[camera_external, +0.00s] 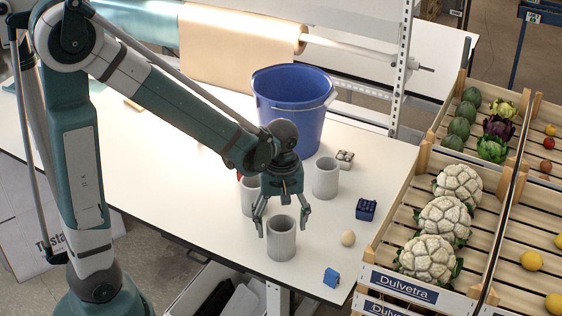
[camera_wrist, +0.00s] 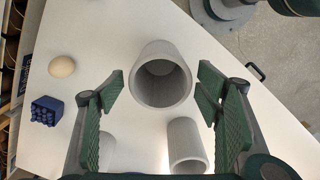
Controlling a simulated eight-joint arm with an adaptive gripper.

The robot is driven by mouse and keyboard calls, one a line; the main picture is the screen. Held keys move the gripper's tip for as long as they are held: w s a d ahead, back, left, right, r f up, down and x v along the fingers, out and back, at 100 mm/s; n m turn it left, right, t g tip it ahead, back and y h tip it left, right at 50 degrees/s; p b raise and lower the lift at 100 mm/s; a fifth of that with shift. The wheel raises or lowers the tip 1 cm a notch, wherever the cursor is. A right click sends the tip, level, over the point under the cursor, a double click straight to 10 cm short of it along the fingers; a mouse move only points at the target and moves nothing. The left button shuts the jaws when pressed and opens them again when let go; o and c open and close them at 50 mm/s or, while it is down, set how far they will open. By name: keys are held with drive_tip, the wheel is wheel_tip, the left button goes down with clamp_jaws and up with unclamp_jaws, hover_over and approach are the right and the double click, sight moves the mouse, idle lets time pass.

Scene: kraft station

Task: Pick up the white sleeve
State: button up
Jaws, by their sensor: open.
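Three pale grey-white hollow sleeves stand upright on the white table, looking much alike; I cannot tell them apart by colour. The front sleeve (camera_external: 281,240) is below my gripper (camera_external: 282,220). In the wrist view, this sleeve (camera_wrist: 145,92) shows its open mouth between the two green fingers of my gripper (camera_wrist: 160,88), with gaps at both sides. A second sleeve (camera_external: 250,197) is behind my gripper, partly hidden by it. A third sleeve (camera_external: 325,178) stands to the right rear. My gripper is open, points down and holds nothing.
A blue bucket (camera_external: 290,105) stands at the back. An egg (camera_external: 348,238), a dark blue studded block (camera_external: 366,209) and a small blue block (camera_external: 331,278) lie to the right. A crate of cauliflowers (camera_external: 405,287) borders the table's right edge. The table's left part is mostly clear.

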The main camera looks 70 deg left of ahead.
drive_tip(key=shift+f, duration=0.55)
drive_tip(key=shift+f, duration=0.1)
drive_tip(key=shift+f, duration=2.5)
drive_tip(key=shift+c, duration=0.2)
drive_tip(key=c, duration=0.8)
